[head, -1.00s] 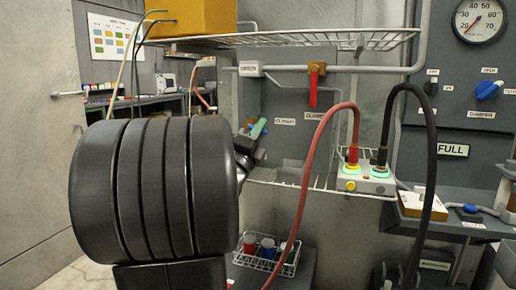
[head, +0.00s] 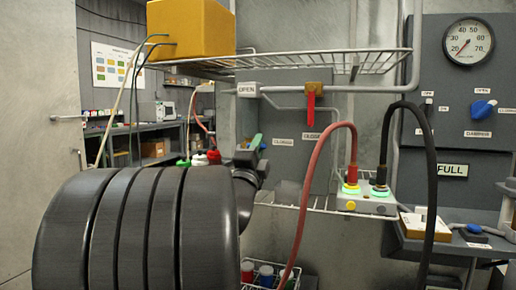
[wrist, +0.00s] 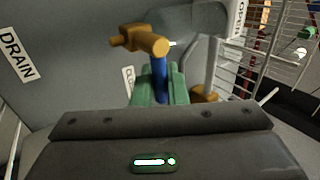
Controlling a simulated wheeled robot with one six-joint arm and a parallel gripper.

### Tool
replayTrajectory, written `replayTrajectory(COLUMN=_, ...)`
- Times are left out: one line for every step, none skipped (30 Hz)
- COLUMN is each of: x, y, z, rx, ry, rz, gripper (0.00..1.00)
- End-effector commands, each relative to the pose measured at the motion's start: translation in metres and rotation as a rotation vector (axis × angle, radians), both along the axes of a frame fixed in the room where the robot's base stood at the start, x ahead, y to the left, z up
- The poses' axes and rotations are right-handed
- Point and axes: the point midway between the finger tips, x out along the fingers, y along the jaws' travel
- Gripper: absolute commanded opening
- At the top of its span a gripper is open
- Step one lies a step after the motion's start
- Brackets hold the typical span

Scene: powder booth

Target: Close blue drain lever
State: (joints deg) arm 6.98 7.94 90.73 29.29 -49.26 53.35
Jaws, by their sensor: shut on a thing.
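The blue drain lever (wrist: 160,80) shows in the wrist view, joined to a brass valve body (wrist: 142,45). The green fingers of my gripper (wrist: 160,92) are shut on the lever's lower part. A "DRAIN" label (wrist: 16,55) is on the grey panel to the left. In the head view my gripper (head: 256,142) is in front of the grey panel, small and partly hidden by my arm. The blue lever cannot be made out there. The lower end of the lever is hidden between the fingers.
A red-handled valve (head: 311,105) hangs from the pipe to the right of my gripper. A wire shelf (head: 290,63) runs above, with a yellow box (head: 190,28). A red hose (head: 309,190) and a black hose (head: 427,150) loop up from a lit box (head: 366,203).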

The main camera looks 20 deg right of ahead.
Motion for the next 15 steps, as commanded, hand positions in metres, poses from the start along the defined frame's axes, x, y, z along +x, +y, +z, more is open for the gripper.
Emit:
replayTrajectory(x=0.0002, y=0.0003, z=0.0002, rx=-0.001, ry=0.001, rz=0.000, gripper=0.00)
replayTrajectory(x=0.0002, y=0.0004, z=0.0003, rx=-0.002, ry=0.000, rz=0.000, gripper=0.00)
replayTrajectory(x=0.0002, y=0.0003, z=0.0004, rx=-0.002, ry=0.000, rz=0.000, gripper=0.17)
replayTrajectory(x=0.0002, y=0.0003, z=0.0004, rx=-0.002, ry=0.000, rz=0.000, gripper=0.18)
replayTrajectory(x=0.0002, y=0.0004, z=0.0004, rx=-0.002, ry=0.000, rz=0.000, gripper=0.18)
replayTrajectory(x=0.0002, y=0.0004, z=0.0004, rx=-0.002, ry=0.000, rz=0.000, gripper=0.18)
replayTrajectory(x=0.0002, y=0.0003, z=0.0004, rx=-0.001, ry=-0.001, rz=0.001, gripper=0.18)
replayTrajectory(x=0.0001, y=0.0003, z=0.0004, rx=-0.001, ry=-0.001, rz=0.001, gripper=0.18)
replayTrajectory(x=0.0001, y=0.0003, z=0.0004, rx=-0.001, ry=-0.001, rz=0.000, gripper=0.18)
replayTrajectory(x=0.0001, y=0.0003, z=0.0004, rx=-0.001, ry=-0.001, rz=0.000, gripper=0.18)
replayTrajectory(x=0.0000, y=0.0003, z=0.0002, rx=-0.001, ry=-0.001, rz=0.000, gripper=0.18)
replayTrajectory(x=-0.0005, y=0.0007, z=-0.0001, rx=-0.001, ry=-0.001, rz=0.000, gripper=0.18)
replayTrajectory(x=-0.0012, y=0.0013, z=-0.0008, rx=0.000, ry=0.000, rz=0.001, gripper=0.18)
replayTrajectory(x=-0.0022, y=0.0022, z=-0.0018, rx=0.000, ry=0.000, rz=0.001, gripper=0.18)
replayTrajectory(x=-0.0042, y=0.0038, z=-0.0035, rx=0.000, ry=0.000, rz=0.001, gripper=0.18)
